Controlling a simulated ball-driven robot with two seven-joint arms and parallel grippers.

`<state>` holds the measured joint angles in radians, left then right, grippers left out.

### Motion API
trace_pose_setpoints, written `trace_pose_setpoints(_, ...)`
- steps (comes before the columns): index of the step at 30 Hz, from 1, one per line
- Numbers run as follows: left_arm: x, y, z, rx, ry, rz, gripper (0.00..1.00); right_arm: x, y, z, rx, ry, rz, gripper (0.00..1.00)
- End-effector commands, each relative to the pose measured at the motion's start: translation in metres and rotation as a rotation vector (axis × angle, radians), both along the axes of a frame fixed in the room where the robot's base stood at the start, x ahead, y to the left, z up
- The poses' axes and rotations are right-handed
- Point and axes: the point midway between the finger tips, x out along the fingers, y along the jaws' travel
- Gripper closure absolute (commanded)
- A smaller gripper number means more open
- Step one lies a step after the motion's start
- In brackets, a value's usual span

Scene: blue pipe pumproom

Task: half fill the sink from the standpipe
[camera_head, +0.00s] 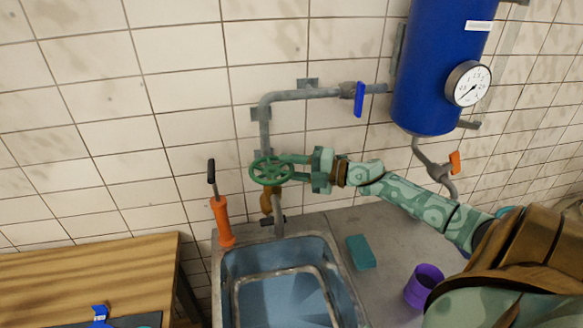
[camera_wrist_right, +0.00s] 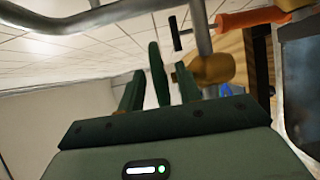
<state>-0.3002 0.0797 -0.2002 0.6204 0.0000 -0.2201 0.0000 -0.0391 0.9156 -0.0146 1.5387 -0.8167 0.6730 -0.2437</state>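The standpipe (camera_head: 265,128) runs down the tiled wall to a brass valve (camera_head: 265,202) with a green handwheel (camera_head: 262,179). A grey spout (camera_head: 278,217) hangs over the back of the sink (camera_head: 228,288). The basin looks blue; I cannot tell how much water is in it, and I see no clear stream. My right gripper (camera_head: 293,168) is at the wheel's right side. In the right wrist view, the fingers of the gripper (camera_wrist_right: 158,92) stand apart, with the wheel (camera_wrist_right: 157,68) edge-on between them and gaps beside it. My left gripper is not in view.
A blue tank (camera_head: 432,65) with a gauge (camera_head: 468,84) hangs at upper right. A blue lever (camera_head: 359,99) and an orange lever (camera_head: 455,162) sit on pipes. An orange-handled tool (camera_head: 222,222), teal sponge (camera_head: 361,252) and purple cup (camera_head: 423,287) surround the sink. A wooden table (camera_head: 85,265) stands left.

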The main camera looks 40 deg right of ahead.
Motion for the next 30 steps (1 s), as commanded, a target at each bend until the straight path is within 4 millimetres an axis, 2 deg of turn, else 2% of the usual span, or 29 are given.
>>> trace_pose_setpoints(5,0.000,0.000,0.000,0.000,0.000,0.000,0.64,-0.002,-0.001,0.000,0.000,0.000,-0.001,0.66)
trace_pose_setpoints(8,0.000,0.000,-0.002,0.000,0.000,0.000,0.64,-0.011,-0.007,-0.001,0.000,0.002,-0.001,0.66)
trace_pose_setpoints(11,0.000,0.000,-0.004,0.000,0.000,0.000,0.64,-0.026,-0.016,0.000,-0.002,0.005,0.000,0.66)
trace_pose_setpoints(24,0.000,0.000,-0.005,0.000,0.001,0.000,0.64,-0.117,-0.074,0.007,0.000,0.004,-0.002,0.66)
trace_pose_setpoints(30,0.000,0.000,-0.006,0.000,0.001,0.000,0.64,-0.135,-0.086,0.010,0.000,0.000,-0.001,0.66)
